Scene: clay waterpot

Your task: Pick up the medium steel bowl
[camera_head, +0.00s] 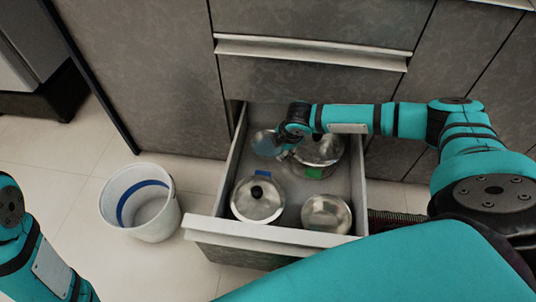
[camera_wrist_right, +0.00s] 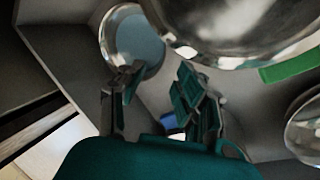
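Several steel vessels are in the open drawer, and I cannot tell for certain which is the medium bowl. A small round one with a bluish inside (camera_head: 264,142) is at the back left; it also shows in the right wrist view (camera_wrist_right: 137,36). A larger shiny one (camera_head: 320,151) is at the back right, and a round steel one (camera_head: 327,214) at the front right. My right gripper (camera_head: 284,151) is beside the back-left vessel. In the wrist view its fingers (camera_wrist_right: 158,92) are spread with nothing held between them; one overlaps that vessel's lower rim. My left gripper is out of view.
A steel pot with a black-knobbed lid (camera_head: 258,205) is at the drawer's front left. The drawer's front edge (camera_head: 275,235) and walls surround the vessels. A white bucket with a blue band (camera_head: 143,208) stands on the floor at left. Grey cabinet fronts (camera_head: 150,75) rise behind.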

